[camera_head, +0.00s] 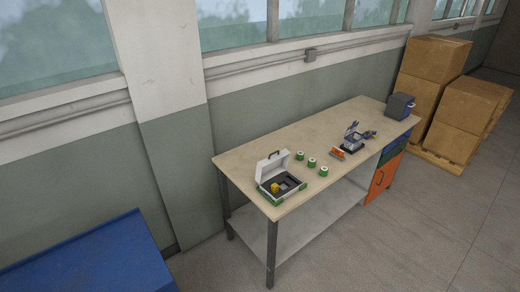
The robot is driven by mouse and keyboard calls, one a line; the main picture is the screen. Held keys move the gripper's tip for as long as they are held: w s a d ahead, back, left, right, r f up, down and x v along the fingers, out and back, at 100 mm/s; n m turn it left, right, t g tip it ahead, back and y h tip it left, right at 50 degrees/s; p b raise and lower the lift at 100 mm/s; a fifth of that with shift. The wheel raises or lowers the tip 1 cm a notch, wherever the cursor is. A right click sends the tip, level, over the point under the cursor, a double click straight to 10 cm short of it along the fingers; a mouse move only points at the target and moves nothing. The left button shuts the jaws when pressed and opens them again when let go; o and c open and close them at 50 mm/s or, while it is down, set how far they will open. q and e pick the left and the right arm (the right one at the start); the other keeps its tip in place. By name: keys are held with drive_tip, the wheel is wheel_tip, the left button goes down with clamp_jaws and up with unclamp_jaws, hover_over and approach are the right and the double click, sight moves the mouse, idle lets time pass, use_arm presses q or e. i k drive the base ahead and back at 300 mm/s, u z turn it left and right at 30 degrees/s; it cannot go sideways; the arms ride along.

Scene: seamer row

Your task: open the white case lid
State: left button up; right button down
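The white case (280,188) stands on the near left end of the workbench. Its white lid (272,166) is raised and stands up at the back, with a dark handle on its top edge. The open case shows a dark interior with a yellow item (275,187) inside and green at its lower corners. Neither of my grippers shows in the head view.
The workbench (240,150) has a lower shelf. Several green-and-white rolls (311,162), an orange item (337,153), a blue-grey device (353,140) and a grey box (400,106) stand on it. Cardboard boxes (436,60) are at right. Open floor (400,230) lies in front.

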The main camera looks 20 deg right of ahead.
sight(268, 168)
drive_tip(key=u, duration=0.25)
drive_tip(key=i, duration=1.2)
drive_tip(key=z, duration=0.4)
